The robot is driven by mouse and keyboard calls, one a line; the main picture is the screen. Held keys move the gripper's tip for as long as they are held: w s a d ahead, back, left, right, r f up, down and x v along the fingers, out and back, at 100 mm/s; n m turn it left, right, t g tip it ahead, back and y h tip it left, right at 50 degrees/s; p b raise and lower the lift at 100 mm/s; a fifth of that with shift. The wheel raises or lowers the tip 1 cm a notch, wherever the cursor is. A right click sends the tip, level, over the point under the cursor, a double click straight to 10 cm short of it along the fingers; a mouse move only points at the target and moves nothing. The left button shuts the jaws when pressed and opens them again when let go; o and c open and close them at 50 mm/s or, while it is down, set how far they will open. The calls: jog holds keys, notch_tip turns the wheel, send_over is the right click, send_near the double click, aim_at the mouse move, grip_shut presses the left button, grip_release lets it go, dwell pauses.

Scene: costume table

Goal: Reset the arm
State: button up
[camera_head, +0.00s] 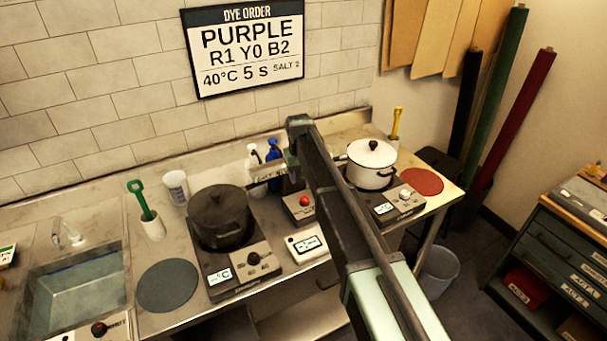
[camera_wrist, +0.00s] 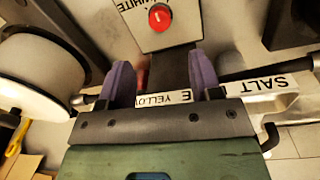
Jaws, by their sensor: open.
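My arm reaches from the lower right up over the middle of the counter in the camera_head view, and its far end hangs above the area by the bottles. My gripper (camera_wrist: 161,78) shows in the wrist view as two purple fingers set apart, open. I see nothing gripped. A labelled rack (camera_wrist: 262,88) with the words SALT and YELLOW lies below and behind the fingers. A box with a red button (camera_wrist: 159,17) is just beyond the fingertips. In the camera_head view my arm hides most of the rack.
A dark pot (camera_head: 219,217) stands on the left hotplate, and a white lidded pot (camera_head: 371,165) on the right one. White and blue bottles (camera_head: 273,153) stand close to my arm. A sink (camera_head: 75,285) is at left, and a drawer cabinet (camera_head: 560,250) at right.

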jog(key=shift+r, duration=0.25)
jog(key=s+d+f+m+b, duration=0.1)
jog(key=s+d, duration=0.4)
jog(key=s, duration=0.5)
jog(key=s+d+f+m+b, duration=0.1)
jog(key=s+d, duration=0.4)
jog(key=s, duration=0.6)
jog(key=s+d+f+m+b, duration=0.1)
jog(key=s+d, duration=0.5)
jog(key=s, duration=0.4)
jog(key=shift+s+m+y, duration=0.3)
